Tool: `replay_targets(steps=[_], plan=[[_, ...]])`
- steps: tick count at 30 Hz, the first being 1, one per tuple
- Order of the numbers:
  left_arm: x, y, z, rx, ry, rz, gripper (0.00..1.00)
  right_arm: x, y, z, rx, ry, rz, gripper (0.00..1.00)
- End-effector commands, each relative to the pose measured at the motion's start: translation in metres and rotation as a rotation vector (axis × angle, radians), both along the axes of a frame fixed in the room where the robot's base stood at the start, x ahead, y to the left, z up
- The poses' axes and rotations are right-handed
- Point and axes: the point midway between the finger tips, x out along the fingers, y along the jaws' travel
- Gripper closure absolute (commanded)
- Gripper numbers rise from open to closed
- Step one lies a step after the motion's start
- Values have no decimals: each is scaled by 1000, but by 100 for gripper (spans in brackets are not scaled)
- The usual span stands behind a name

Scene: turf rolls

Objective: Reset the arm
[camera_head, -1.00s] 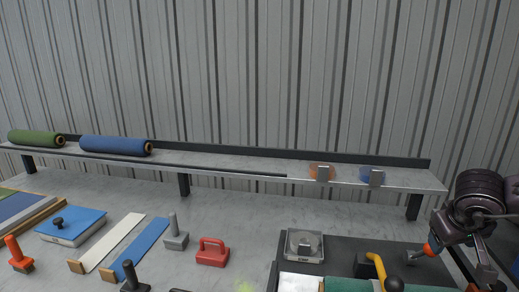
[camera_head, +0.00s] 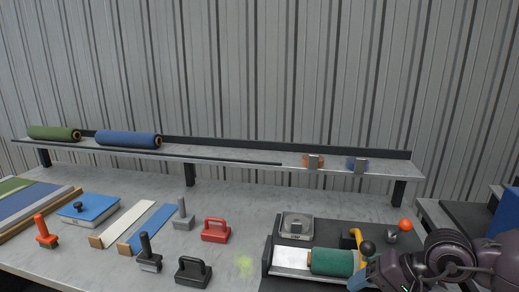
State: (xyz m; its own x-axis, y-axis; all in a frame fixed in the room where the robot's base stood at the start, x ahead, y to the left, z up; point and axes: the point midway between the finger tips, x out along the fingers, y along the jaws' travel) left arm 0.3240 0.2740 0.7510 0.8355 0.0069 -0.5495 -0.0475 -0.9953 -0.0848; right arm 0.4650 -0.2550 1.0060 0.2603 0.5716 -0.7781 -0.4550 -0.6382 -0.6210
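My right arm comes in from the lower right, and its dark purplish links cover the right end of the dark tray (camera_head: 342,228). My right gripper (camera_head: 368,277) is near the bottom edge, mostly hidden by the arm, and its fingers cannot be made out. A short green roll (camera_head: 333,262) lies in the tray beside a white sheet (camera_head: 291,257). A yellow-handled tool (camera_head: 357,237) stands just behind the arm. An orange ball knob (camera_head: 405,225) on a small metal part is at the tray's right. My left gripper is not in view.
Hand tools, a red block (camera_head: 216,230) and strips (camera_head: 151,228) lie on the grey table. A square scale-like device (camera_head: 296,227) sits in the tray.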

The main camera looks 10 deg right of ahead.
Motion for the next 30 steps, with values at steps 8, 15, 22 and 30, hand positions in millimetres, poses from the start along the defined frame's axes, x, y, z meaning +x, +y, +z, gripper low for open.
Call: replay_targets(steps=[8,15,22,30], plan=[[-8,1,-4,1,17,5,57,-20,95,37,863,382,-394,36],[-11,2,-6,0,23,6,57,-8,90,68,1561,814,-803,36],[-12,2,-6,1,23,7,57,0,37,49,2211,1246,-1220,36],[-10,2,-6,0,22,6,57,-39,-28,-34,-1916,-1054,1104,36]])
